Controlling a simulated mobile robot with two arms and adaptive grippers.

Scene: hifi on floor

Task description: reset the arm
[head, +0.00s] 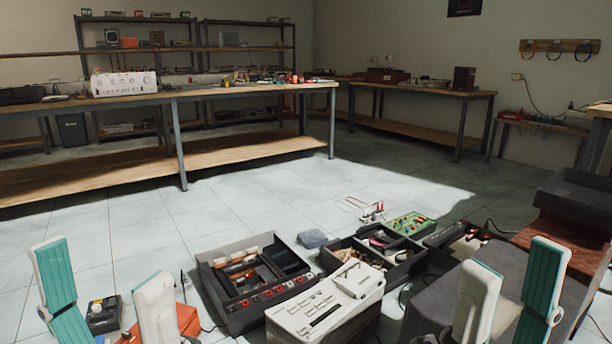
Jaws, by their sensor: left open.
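My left gripper (100,266) is at the lower left of the head view. Its two white fingers with teal pads stand upright and wide apart, with nothing between them. My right gripper (516,260) is at the lower right. Its two fingers also point up with a clear gap between them, and it holds nothing. Both arms below the fingers are cut off by the lower edge of the picture.
A dark parts tray (215,287), a white hi-fi unit (310,309) and a green circuit board (411,225) crowd the floor ahead. A grey box (430,310) is near the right gripper. Workbenches (250,150) stand behind. Tiled floor (250,213) between is clear.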

